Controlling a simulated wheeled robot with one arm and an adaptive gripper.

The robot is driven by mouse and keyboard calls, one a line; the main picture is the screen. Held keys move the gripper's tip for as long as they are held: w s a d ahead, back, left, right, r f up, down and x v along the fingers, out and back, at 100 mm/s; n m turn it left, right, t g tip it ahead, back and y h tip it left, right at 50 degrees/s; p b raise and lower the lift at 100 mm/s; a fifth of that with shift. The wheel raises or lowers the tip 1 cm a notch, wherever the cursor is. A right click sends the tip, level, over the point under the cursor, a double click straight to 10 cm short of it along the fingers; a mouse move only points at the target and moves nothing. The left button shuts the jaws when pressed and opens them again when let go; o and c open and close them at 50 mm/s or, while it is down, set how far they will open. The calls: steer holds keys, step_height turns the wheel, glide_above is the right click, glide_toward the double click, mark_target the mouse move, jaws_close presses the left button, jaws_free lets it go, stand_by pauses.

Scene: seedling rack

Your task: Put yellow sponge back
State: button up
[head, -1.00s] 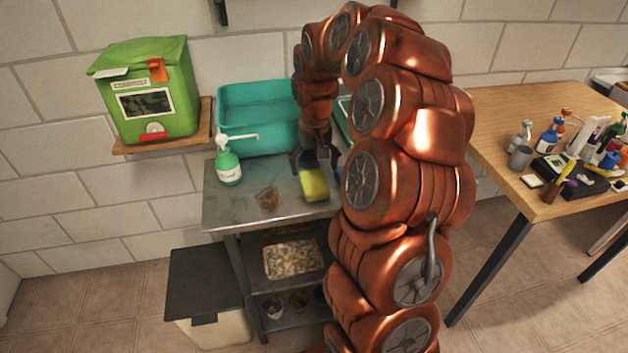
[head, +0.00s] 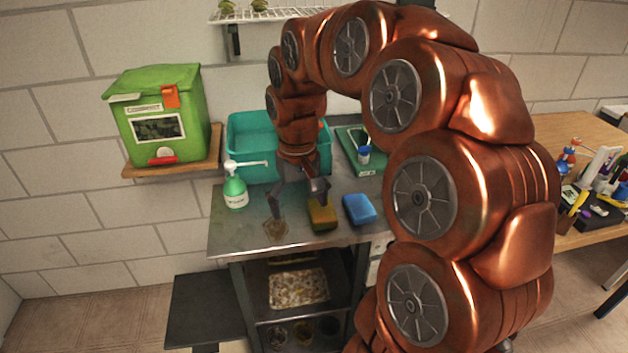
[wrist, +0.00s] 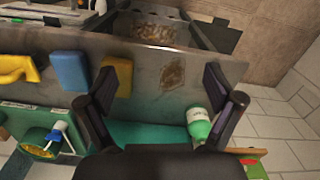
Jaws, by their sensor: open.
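The yellow sponge (head: 322,215) lies on the metal worktop, left of the blue sponge (head: 359,208) with a narrow gap. My gripper (head: 298,206) is open and empty, low over the worktop. Its right finger is close to the yellow sponge's far end; I cannot tell if they touch. In the wrist view the yellow sponge (wrist: 123,76) is partly hidden behind the left finger of my gripper (wrist: 160,82), and the blue sponge (wrist: 71,71) is beside it.
A brown stain (head: 275,229) marks the worktop (head: 240,236). A soap pump bottle (head: 235,190) stands left, a teal tub (head: 250,135) behind, and a green tray (head: 350,140) with a small container is at the back right. A yellow object (wrist: 15,68) shows in the wrist view.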

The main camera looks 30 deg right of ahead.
steer(key=s+a+f, duration=0.2)
steer(key=s+a, duration=0.1)
steer(key=s, duration=0.4)
steer(key=s+a+f+n+g, duration=0.1)
steer(key=s+a, duration=0.2)
steer(key=s, duration=0.5)
steer(key=s+a+f+n, duration=0.1)
steer(key=s+a, duration=0.3)
steer(key=s, duration=0.4)
steer(key=shift+f, duration=0.8)
step_height(320, 180, up, 3)
steer(key=p, duration=0.3)
